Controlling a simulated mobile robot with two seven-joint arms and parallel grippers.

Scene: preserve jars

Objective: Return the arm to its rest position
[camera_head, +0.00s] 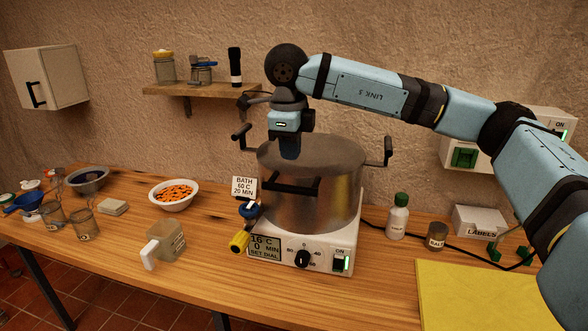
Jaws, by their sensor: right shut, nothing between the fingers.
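My right arm reaches in from the right of the head view. My right gripper (289,150) points down over the back left of the lidded steel pot (325,195), close above or at its lid; I cannot tell whether it touches. The fingers look closed, with nothing seen between them. The pot stands on a white heater (318,262) with a dial, a lit switch and a display reading 16 C, 0 min, set dial. My left gripper is not in view.
A white bottle (397,217), a small brown jar (436,236) and a yellow mat (480,295) are right. A shelf (195,90) hangs behind.

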